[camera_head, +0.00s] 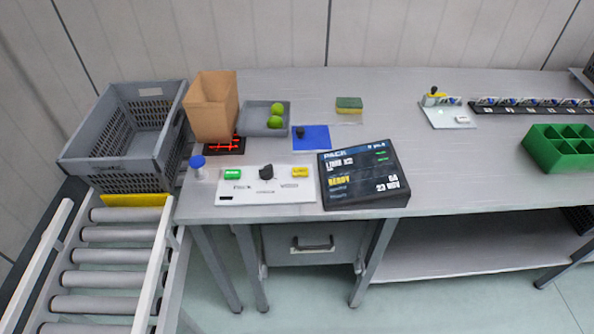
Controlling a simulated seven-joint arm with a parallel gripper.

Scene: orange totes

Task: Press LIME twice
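A white control panel (276,193) lies near the front edge of the metal bench. It has a green button (234,173) on the left, a black knob (266,171) in the middle and a yellow button (300,173) on the right. Its small printed labels are too blurred to read surely, and I cannot tell which control is LIME. A dark display (364,176) right of the panel shows PACK, a line that seems to begin with LIME, and READY in yellow. Two green limes (275,122) sit in a grey tray (256,131). My gripper is not in view.
A brown paper bag (212,107) stands behind the panel, beside a grey crate (83,153). A blue-capped container (197,166) stands left of the panel. A blue pad (316,140) holds a dark object. A sponge (348,104) and green bin (540,148) are further right.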

